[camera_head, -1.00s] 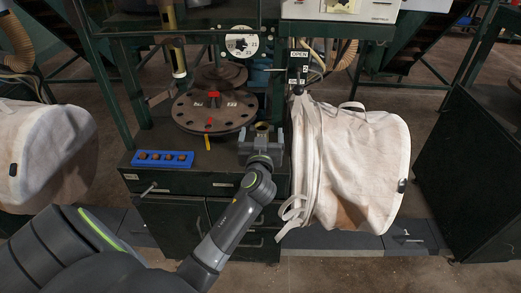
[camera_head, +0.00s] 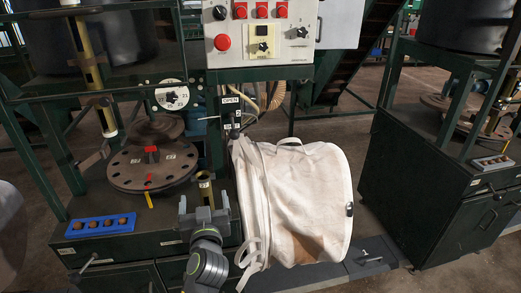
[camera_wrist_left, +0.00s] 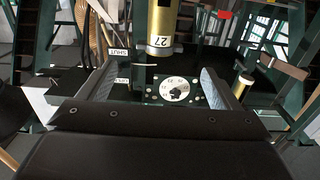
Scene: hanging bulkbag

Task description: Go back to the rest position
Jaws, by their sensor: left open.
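My left gripper (camera_head: 204,207) is in the lower middle of the head view, over the front edge of the green machine table. Its two fingers stand apart with nothing between them. In the left wrist view the open fingers (camera_wrist_left: 160,88) frame a dial (camera_wrist_left: 174,90) in the background. My right gripper is in neither view.
A round rusty turntable (camera_head: 152,172) and a blue tray (camera_head: 100,225) with several brown pieces are on the table. A brass cylinder (camera_head: 204,184) stands behind the gripper. A control panel (camera_head: 265,35) hangs above. Another machine (camera_head: 430,160) stands at right.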

